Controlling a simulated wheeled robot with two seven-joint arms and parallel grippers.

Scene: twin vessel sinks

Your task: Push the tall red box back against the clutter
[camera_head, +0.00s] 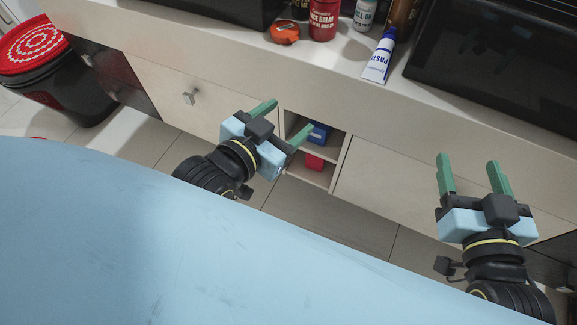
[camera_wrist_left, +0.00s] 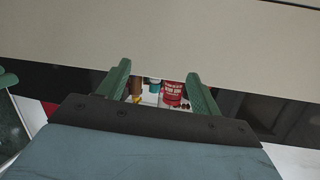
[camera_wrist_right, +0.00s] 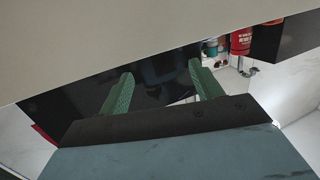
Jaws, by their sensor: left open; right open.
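No tall red box can be told for sure. A small red block (camera_head: 314,162) sits in the lower part of the open cabinet niche, only partly visible. A red labelled container (camera_head: 323,18) stands on the counter among bottles, its top cut off; a red container also shows in the left wrist view (camera_wrist_left: 172,92) and the right wrist view (camera_wrist_right: 241,42). My left gripper (camera_head: 287,119) is open and empty in front of the niche, below the counter. My right gripper (camera_head: 468,162) is open and empty in front of the cabinet on the right.
A blue item (camera_head: 319,133) sits in the niche's upper part. A black bin (camera_head: 70,90) with a red lid stands left.

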